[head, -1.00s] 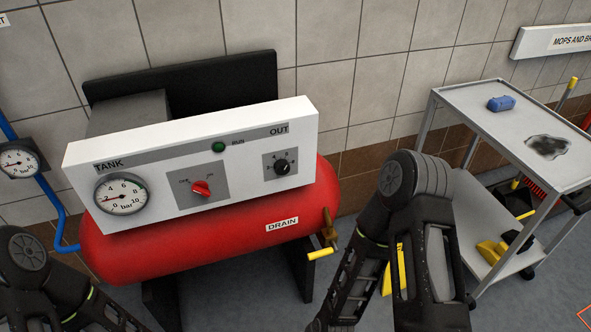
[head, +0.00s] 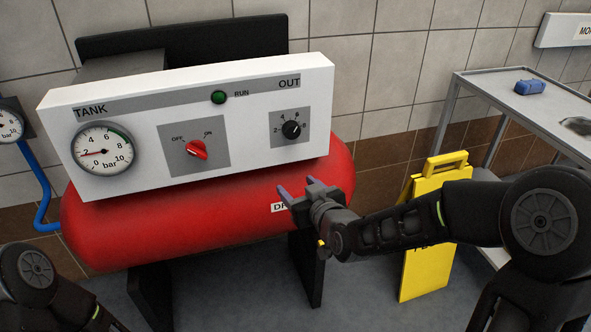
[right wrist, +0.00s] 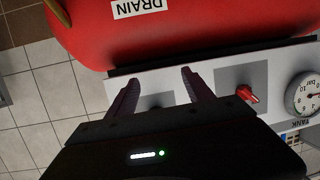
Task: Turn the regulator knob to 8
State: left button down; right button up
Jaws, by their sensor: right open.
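The regulator knob (head: 291,129) is a small black dial on a grey plate under the OUT label, at the right of the white panel (head: 240,75). Its scale has small numbers; I cannot tell which one it points to. My right gripper (head: 297,185) is open and empty, below the knob and apart from it, in front of the red tank (head: 180,225). In the right wrist view, the open fingers (right wrist: 160,78) frame part of a grey plate, and the gripper's body hides the knob. My left arm shows at the lower left; its gripper is out of view.
A red switch (head: 197,149) sits left of the knob, with a green RUN light (head: 219,97) above. The tank gauge (head: 103,149) is at the panel's left. A yellow floor sign (head: 430,265) and a grey cart (head: 530,105) stand to the right.

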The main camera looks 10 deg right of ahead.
aim_at(293, 134)
pick_arm(q)
notch_tip(293, 134, down, 5)
jog(key=shift+r+b, duration=0.2)
jog(key=shift+b, duration=0.95)
pick_arm(e)
notch_tip(293, 134, up, 9)
jog(key=d+t, duration=0.2)
jog(key=t, duration=0.1)
jog(key=shift+w+d+n, duration=0.25)
jog(key=shift+w+n, duration=0.05)
jog(key=shift+w, duration=0.1)
jog(key=shift+w+f, duration=0.1)
jog(key=shift+f, duration=0.05)
jog(key=w, duration=0.5)
jog(key=w+a, duration=0.1)
jog(key=w, duration=0.1)
jog(key=shift+w, duration=0.3)
grip_shut()
